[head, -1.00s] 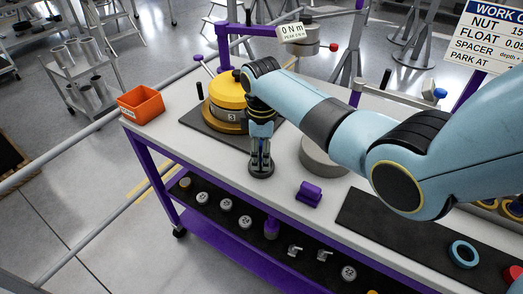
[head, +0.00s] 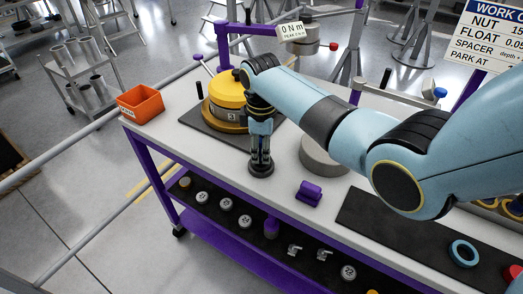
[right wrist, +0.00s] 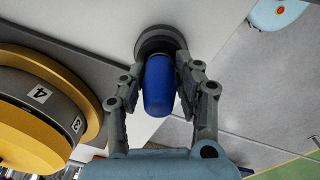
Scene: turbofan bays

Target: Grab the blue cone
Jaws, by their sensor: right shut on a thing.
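The blue cone (right wrist: 159,86) shows in the right wrist view as a rounded blue body between the two fingers of my right gripper (right wrist: 187,68). A dark round base (right wrist: 158,40) sits beyond it, on the white bench top. In the head view my right gripper (head: 261,160) points down at the bench's front edge, its fingers over a dark round base (head: 261,170); the cone is mostly hidden there. The right gripper is shut on the blue cone. My left gripper is not in view.
A yellow numbered drum (head: 227,92) stands on a dark mat just behind the gripper. An orange bin (head: 141,104) is at the bench's left end. A purple block (head: 309,193) and a grey disc (head: 322,158) lie to the right. A lower shelf holds several small parts.

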